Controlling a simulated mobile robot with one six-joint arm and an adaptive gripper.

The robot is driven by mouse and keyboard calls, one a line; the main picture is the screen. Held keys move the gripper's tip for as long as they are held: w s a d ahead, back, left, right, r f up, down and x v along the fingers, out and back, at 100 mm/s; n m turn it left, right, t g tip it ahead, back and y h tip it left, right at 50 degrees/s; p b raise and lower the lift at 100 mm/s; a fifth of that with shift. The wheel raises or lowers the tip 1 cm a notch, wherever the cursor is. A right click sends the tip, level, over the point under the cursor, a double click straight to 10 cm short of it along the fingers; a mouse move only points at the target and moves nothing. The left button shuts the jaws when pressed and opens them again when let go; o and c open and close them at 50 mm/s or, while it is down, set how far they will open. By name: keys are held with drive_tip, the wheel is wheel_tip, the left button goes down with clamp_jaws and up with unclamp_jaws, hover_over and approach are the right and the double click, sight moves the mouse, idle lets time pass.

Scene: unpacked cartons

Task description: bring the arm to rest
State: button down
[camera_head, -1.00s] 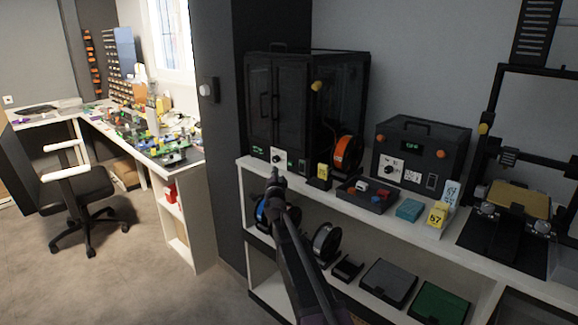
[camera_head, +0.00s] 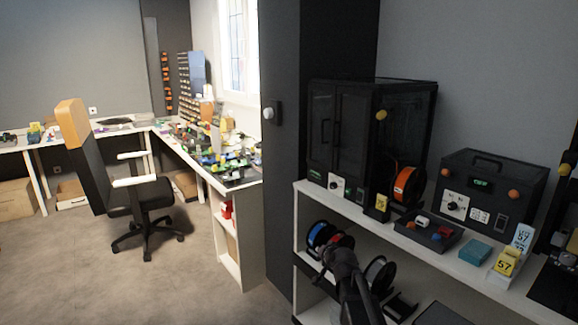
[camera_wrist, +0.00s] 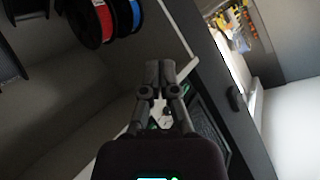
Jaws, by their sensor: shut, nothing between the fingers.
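My gripper (camera_wrist: 160,72) shows in the middle of the wrist view, its two dark fingers together and nothing between them. In the head view my gripper (camera_head: 328,250) is at the end of my dark arm, in front of the white shelf unit (camera_head: 297,250) and below its top board. It overlaps the blue spool (camera_head: 318,233) on the lower shelf in that view; I cannot tell whether it touches anything. The wrist view also shows a red spool (camera_wrist: 92,20) and a blue spool (camera_wrist: 135,14) at the upper left.
A black enclosure (camera_head: 335,130) and a black control box (camera_head: 490,185) stand on the shelf top. Open floor (camera_head: 130,285) and an office chair (camera_head: 150,195) are at left.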

drive_tip(key=s+d+f+n+g+h, duration=0.1)
drive_tip(key=s+d+f+g, duration=0.2)
drive_tip(key=s, duration=0.7)
drive_tip(key=s+d+f+n+g+h, duration=0.15)
drive_tip(key=s+f+g, duration=0.3)
drive_tip(key=s, duration=0.55)
drive_tip(key=s+d+f+n+g+h, duration=0.1)
drive_tip(key=s+d+f+g, duration=0.3)
drive_tip(key=s, duration=0.6)
wheel_tip(320, 180, up, 22)
drive_tip(key=a+p, duration=0.2)
drive_tip(key=p, duration=1.8)
drive_tip(key=shift+a+f+g, duration=0.15)
drive_tip(key=shift+g, duration=0.2)
